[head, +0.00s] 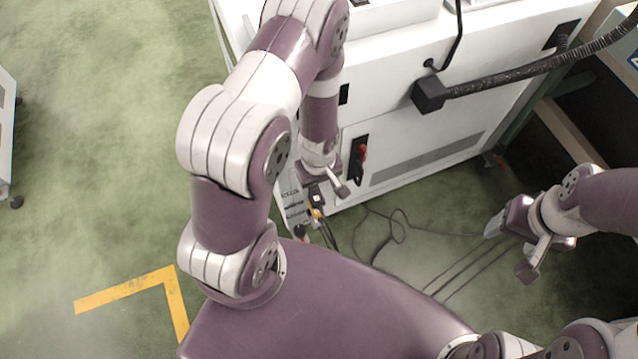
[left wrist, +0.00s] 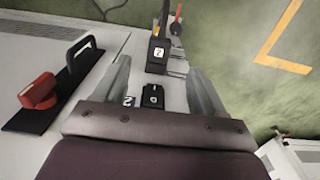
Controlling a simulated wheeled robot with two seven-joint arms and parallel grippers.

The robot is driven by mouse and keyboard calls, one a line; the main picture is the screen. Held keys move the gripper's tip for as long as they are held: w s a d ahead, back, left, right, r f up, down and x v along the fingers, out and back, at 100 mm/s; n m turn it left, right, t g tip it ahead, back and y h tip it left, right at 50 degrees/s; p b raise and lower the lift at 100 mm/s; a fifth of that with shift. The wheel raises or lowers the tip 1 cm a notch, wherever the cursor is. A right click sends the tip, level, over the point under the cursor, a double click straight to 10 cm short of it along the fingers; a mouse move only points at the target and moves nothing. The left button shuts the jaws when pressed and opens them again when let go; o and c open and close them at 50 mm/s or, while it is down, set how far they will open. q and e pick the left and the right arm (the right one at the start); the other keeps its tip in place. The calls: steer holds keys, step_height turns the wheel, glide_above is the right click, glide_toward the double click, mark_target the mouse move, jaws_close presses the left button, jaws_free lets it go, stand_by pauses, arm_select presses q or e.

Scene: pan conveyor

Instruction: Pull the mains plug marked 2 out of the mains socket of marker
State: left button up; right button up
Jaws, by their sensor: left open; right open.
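A black plug with a white label reading 2 (left wrist: 158,53) stands up from the machine's panel in the left wrist view, between and just beyond my left fingertips. In the head view a small black piece with a white label (head: 317,198), likely this plug, shows below the gripper. My left gripper (left wrist: 158,67) is open, one finger on each side, not visibly touching the plug; it also shows in the head view (head: 325,186). A black socket-like fitting (left wrist: 152,96) lies nearer the palm, beside a small marker label (left wrist: 128,101). My right gripper (head: 511,247) is open and empty, away to the right.
A red switch (left wrist: 38,92) and a black handle (left wrist: 78,52) sit left of the fingers. Further dark plugs or cables (left wrist: 175,25) stand beyond the labelled plug. Loose cables (head: 395,235) lie on the green floor. A thick black hose (head: 540,68) crosses the white machine (head: 400,140).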

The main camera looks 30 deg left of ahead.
mark_target(320, 204)
arm_select(q)
step_height(320, 204, down, 9)
steer(key=b, duration=0.5)
steer(key=shift+f, duration=0.15)
jaws_close()
steer(key=shift+s+d+b, duration=0.25)
steer(key=shift+d+b, duration=0.1)
steer(key=shift+s+d+b, duration=0.6)
steer(key=shift+s+d, duration=0.35)
steer(key=shift+d, duration=0.1)
